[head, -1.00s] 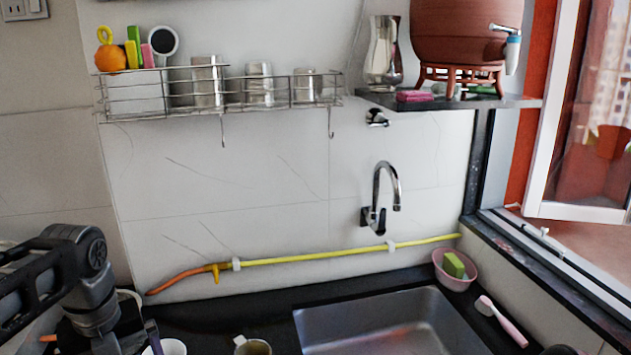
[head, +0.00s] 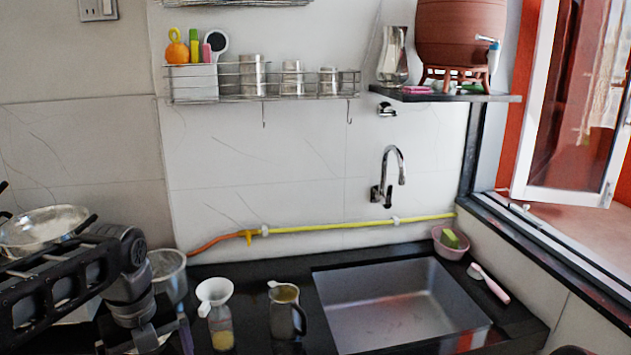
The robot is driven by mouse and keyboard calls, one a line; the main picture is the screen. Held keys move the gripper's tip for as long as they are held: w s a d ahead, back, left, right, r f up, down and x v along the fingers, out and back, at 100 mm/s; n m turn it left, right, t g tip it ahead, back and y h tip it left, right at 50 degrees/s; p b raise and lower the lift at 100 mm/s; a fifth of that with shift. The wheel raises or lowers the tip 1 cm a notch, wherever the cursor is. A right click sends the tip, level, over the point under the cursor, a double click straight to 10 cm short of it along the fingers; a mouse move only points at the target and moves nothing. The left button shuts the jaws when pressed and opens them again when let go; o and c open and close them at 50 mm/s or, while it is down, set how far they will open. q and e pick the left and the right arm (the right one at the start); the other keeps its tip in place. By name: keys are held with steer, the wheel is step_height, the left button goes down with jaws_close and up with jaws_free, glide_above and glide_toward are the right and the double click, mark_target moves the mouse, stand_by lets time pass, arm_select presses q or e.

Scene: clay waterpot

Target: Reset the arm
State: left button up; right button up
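My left arm comes in from the left, and its gripper (head: 145,342) points down at the bottom left, over the dark counter. Its two fingers look spread apart, with nothing seen between them; the tips are at or below the picture's edge. My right gripper is not in view; only a small dark shape shows at the bottom right edge. The reddish-brown clay waterpot (head: 462,35) stands upright on its clay stand (head: 455,76) on the dark wall shelf (head: 445,95), far from the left gripper.
Close right of the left gripper are a bottle with a white funnel (head: 216,292) and a metal jug (head: 286,312). A clear container (head: 168,272) and a metal pan (head: 42,230) stand behind the arm. The sink (head: 400,305) is empty. A wire rack (head: 262,85) hangs on the wall.

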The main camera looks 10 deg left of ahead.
arm_select(q)
steer(key=w+d+f+n+h, duration=0.1)
steer(key=w+d+f+n, duration=0.1)
steer(key=d+f+n, duration=0.65)
steer(key=w+d+f+n+h, duration=0.2)
steer(key=d+f, duration=0.3)
steer(key=f, duration=0.9)
steer(key=s+d+f+n, duration=0.5)
steer(key=s+f+n, duration=0.3)
steer(key=f+n, duration=0.1)
steer(key=s+d+f+n+h, duration=0.1)
steer(key=s+d+f+n, duration=0.5)
steer(key=s+f+n, duration=0.2)
steer(key=shift+d+f+n, duration=0.2)
steer(key=shift+f+n, duration=0.65)
steer(key=shift+f, duration=0.05)
steer(key=shift+s, duration=0.1)
steer(key=shift+s+r, duration=0.2)
steer(key=shift+s, duration=0.2)
